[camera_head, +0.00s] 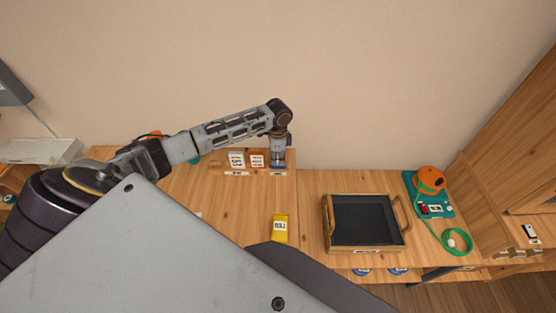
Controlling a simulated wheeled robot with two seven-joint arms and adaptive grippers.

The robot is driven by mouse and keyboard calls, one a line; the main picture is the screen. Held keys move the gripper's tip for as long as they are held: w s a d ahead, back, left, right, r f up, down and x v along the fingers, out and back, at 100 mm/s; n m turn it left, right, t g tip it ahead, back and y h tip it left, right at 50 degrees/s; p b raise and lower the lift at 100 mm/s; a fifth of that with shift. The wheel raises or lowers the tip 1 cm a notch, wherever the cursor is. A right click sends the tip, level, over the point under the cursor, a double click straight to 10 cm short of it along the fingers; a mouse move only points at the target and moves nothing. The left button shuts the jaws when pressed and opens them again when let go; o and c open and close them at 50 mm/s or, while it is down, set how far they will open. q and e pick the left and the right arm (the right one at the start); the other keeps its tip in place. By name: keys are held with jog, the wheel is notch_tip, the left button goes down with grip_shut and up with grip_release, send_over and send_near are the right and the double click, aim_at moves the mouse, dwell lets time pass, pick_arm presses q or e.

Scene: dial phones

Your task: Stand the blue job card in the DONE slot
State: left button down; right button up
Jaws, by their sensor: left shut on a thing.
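My left gripper (279,154) points down at the back edge of the wooden counter and is shut on the blue job card (279,165). The card is upright at the right end of a low wooden card rack (247,173), and its upper part is mostly hidden by the gripper. I cannot tell whether the card's lower edge is seated in the slot. Small labels on the rack front are too small to read. My right gripper is not in view.
A yellow labelled card (280,228) lies on the counter (230,204). A wooden tray with a black floor (328,232) stands to the right. The wall (380,90) is close behind.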

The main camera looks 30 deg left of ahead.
pick_arm(q)
jog(key=shift+f, duration=0.6)
jog(key=shift+f, duration=0.1)
jog(key=c, duration=1.4)
grip_release()
notch_tip(320, 180, up, 12)
jog(key=shift+r+b, duration=0.15)
jog(key=shift+b, duration=0.4)
jog(key=shift+d, duration=0.1)
